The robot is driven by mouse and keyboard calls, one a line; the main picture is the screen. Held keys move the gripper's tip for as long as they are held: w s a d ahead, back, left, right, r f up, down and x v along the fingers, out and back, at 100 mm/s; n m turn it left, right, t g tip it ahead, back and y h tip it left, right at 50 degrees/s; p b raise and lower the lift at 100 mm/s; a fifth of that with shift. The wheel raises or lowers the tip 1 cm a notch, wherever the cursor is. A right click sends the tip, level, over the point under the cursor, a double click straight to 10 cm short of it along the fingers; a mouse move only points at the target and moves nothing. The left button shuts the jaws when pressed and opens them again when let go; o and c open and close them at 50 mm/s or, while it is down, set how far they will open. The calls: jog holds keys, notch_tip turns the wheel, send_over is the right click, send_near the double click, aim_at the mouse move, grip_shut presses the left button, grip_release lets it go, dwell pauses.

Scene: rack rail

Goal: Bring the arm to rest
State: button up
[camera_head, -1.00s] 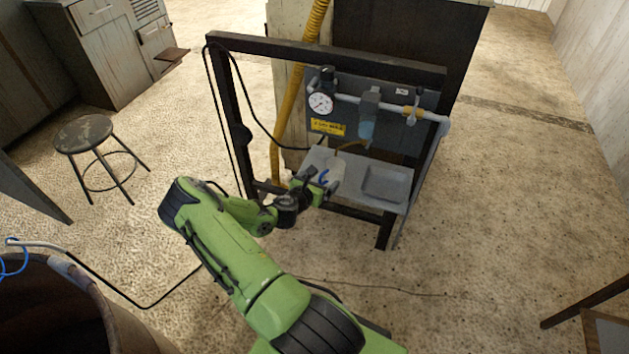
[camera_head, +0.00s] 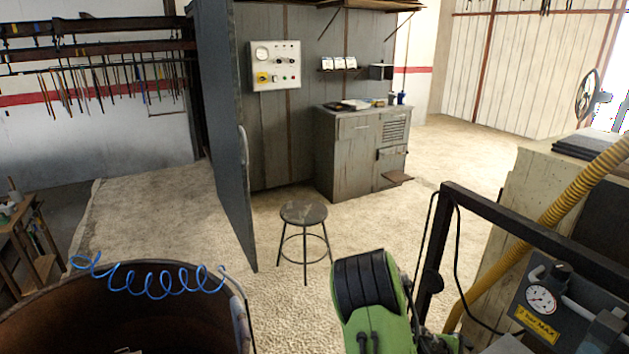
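My green arm (camera_head: 407,300) with a black ribbed joint rises at the bottom edge of the head view, right of the middle. My gripper is outside this view, so its state and anything in it do not show. The rack (camera_head: 490,208), a dark metal frame, stands at the lower right, cut off by the picture's edge. Its grey panel carries a round white gauge (camera_head: 541,298) and a yellow label (camera_head: 537,324). The rack's lower part and most of its tray are out of view.
A round stool (camera_head: 303,213) stands on open floor behind my arm. A rusty barrel (camera_head: 130,310) with a coiled blue hose (camera_head: 150,281) is at lower left. A yellow hose (camera_head: 565,205) runs beside the rack. A grey cabinet (camera_head: 350,150) stands at the back.

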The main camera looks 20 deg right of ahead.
jog(key=a+r+m+t+y+p, duration=0.35)
jog(key=a+r+m+y, duration=0.35)
jog(key=a+r, duration=1.25)
jog(key=s+a+r+m+t+y, duration=0.1)
jog(key=s+a+r+t+y, duration=0.1)
jog(key=s+a+r, duration=0.6)
jog(key=s+a+p, duration=0.1)
jog(key=s+a, duration=0.2)
jog(key=shift+a+y, duration=0.3)
jog(key=shift+a, duration=0.1)
